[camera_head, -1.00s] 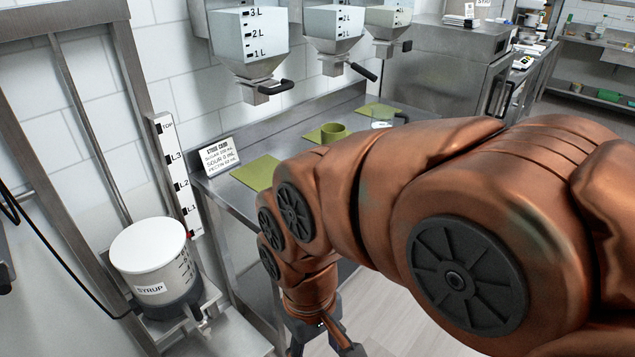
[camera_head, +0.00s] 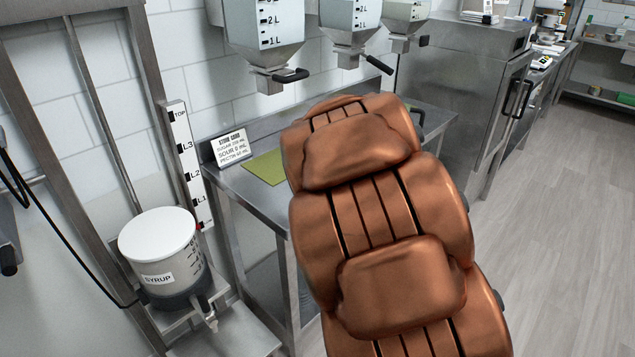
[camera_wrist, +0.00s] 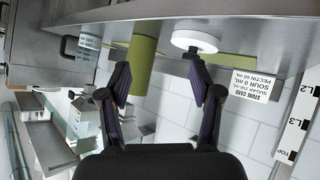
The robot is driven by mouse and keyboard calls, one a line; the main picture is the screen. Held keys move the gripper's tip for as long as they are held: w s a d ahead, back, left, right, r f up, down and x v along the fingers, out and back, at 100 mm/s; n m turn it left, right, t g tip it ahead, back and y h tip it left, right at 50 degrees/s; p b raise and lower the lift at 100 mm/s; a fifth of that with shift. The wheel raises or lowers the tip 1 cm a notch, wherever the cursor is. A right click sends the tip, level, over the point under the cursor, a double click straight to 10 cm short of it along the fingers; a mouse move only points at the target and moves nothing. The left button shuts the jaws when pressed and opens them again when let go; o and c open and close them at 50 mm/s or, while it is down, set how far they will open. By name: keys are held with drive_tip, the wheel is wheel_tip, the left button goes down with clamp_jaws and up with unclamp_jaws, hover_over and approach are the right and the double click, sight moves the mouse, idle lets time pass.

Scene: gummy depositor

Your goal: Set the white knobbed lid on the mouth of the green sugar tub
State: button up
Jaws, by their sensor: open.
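The wrist view shows the scene upside down. The green sugar tub (camera_wrist: 144,66) stands on the steel table. Its picture position is between my fingers, close to the left one. The white lid (camera_wrist: 206,41) is a round disc with a small dark spot that may be its knob; it is to the right of the tub, apart from it, near a green mat. My gripper (camera_wrist: 158,64) is open and empty, its two dark fingers pointing toward the table. In the head view my arm hides the tub, the lid and my gripper.
A store card (camera_head: 230,147) stands at the table's left end beside a green mat (camera_head: 265,167). Hoppers with dark handles (camera_head: 291,76) hang above the table. A syrup tub (camera_head: 160,245) stands at lower left.

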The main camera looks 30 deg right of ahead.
drive_tip(key=w+d+f+t+y, duration=0.1)
drive_tip(key=w+t, duration=0.1)
drive_tip(key=w+d+f+n+t+y+b, duration=0.1)
drive_tip(key=w, duration=0.1)
drive_tip(key=w+d+f+n+t, duration=0.1)
drive_tip(key=w+t, duration=0.1)
drive_tip(key=w, duration=0.1)
drive_tip(key=shift+f+t+y+b, duration=0.3)
drive_tip(key=shift+y+b, duration=0.05)
drive_tip(key=shift+y, duration=0.05)
drive_tip(key=shift+w+a+f+n+t+y, duration=0.1)
drive_tip(key=shift+a+f+n+t+y, duration=0.15)
drive_tip(key=shift+t+y, duration=0.2)
drive_tip(key=shift+w+a+f+n+t+y, duration=0.15)
drive_tip(key=shift+f+t+y, duration=0.1)
drive_tip(key=shift+t+y, duration=0.15)
drive_tip(key=shift+s+a+f+t+y+b, duration=0.1)
drive_tip(key=shift+a+f+t+y+b, duration=0.1)
drive_tip(key=shift+a+t+y, duration=0.25)
drive_tip(key=shift+s+a+f+t+y+b, duration=0.1)
drive_tip(key=shift+a+t+y+b, duration=0.1)
drive_tip(key=shift+y, duration=0.4)
drive_tip(key=shift+w+d+r+p, duration=0.15)
drive_tip(key=shift+w+p, duration=0.3)
drive_tip(key=shift+w, duration=1.5)
drive_tip(key=shift+w+a+r+p, duration=0.15)
drive_tip(key=shift+w+p, duration=0.3)
drive_tip(key=shift+w, duration=1.45)
drive_tip(key=shift+d, duration=0.1)
drive_tip(key=c, duration=0.9)
